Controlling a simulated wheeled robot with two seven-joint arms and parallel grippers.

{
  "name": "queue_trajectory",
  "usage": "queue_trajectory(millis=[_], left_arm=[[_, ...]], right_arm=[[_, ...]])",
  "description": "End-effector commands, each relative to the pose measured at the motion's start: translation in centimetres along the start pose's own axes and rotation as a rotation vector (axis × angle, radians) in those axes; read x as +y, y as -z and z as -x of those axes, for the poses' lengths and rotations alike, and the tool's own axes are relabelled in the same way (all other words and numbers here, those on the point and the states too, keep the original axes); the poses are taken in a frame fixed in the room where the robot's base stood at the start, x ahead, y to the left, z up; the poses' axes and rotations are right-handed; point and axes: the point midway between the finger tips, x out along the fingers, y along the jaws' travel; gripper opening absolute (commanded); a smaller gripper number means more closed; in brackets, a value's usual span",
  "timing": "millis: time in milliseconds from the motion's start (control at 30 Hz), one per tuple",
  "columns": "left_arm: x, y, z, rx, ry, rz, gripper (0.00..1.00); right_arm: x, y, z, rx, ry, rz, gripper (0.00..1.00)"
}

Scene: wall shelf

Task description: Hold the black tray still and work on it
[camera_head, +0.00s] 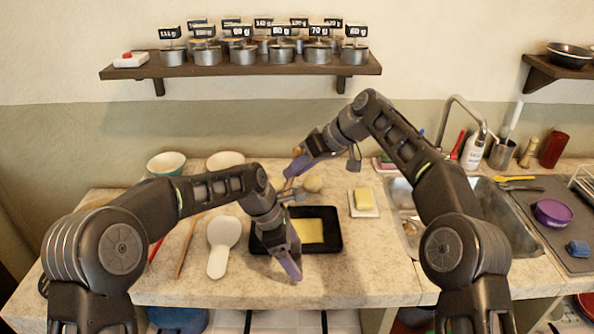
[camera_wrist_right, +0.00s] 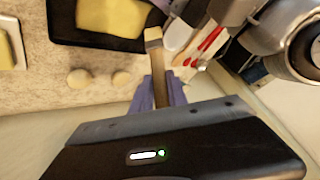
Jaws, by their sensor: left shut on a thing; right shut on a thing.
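The black tray (camera_head: 336,230) lies on the counter with a flat yellow slab (camera_head: 311,232) in it. In the right wrist view the tray (camera_wrist_right: 66,38) and slab (camera_wrist_right: 112,14) are cut off at the top. My left gripper (camera_head: 291,272) reaches over the tray and is shut on its front edge; the fingers hide the exact contact. My right gripper (camera_head: 291,175) is behind the tray. It is shut on a wooden-handled tool (camera_wrist_right: 155,60), which looks like a brush with a pale end pointing towards the tray.
Two round pale balls (camera_wrist_right: 121,78) lie behind the tray. A yellow block (camera_head: 363,199) on a white plate and the sink (camera_head: 405,215) are at right. A white spoon rest (camera_head: 222,240) is left. The shelf (camera_head: 240,70) with weighted tins hangs above.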

Motion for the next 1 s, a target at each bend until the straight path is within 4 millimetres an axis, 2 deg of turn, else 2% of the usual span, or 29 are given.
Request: queue_trajectory(millis=[200,233,300,400,733,867,1000], left_arm=[[0.1,-0.1,0.1,-0.001,-0.002,-0.001,0.16],[0.1,-0.1,0.1,-0.001,-0.002,-0.001,0.88],[0.1,-0.1,0.1,-0.001,-0.002,-0.001,0.94],[0.0,0.0,0.1,-0.001,-0.001,-0.001,1.0],[0.0,0.0,0.5,0.0,-0.001,0.0,1.0],[0.1,0.0,1.9,-0.001,-0.004,0.0,1.0],[0.1,-0.1,4.4,-0.001,-0.004,-0.001,1.0]], right_arm=[[0.0,0.0,0.0,0.0,0.0,0.0,0.0],[0.0,0.0,0.0,0.0,0.0,0.0,0.0],[0.0,0.0,0.0,0.0,0.0,0.0,0.0],[0.0,0.0,0.0,0.0,0.0,0.0,0.0],[0.0,0.0,0.0,0.0,0.0,0.0,0.0],[0.0,0.0,0.0,0.0,0.0,0.0,0.0],[0.0,0.0,0.0,0.0,0.0,0.0,0.0]])
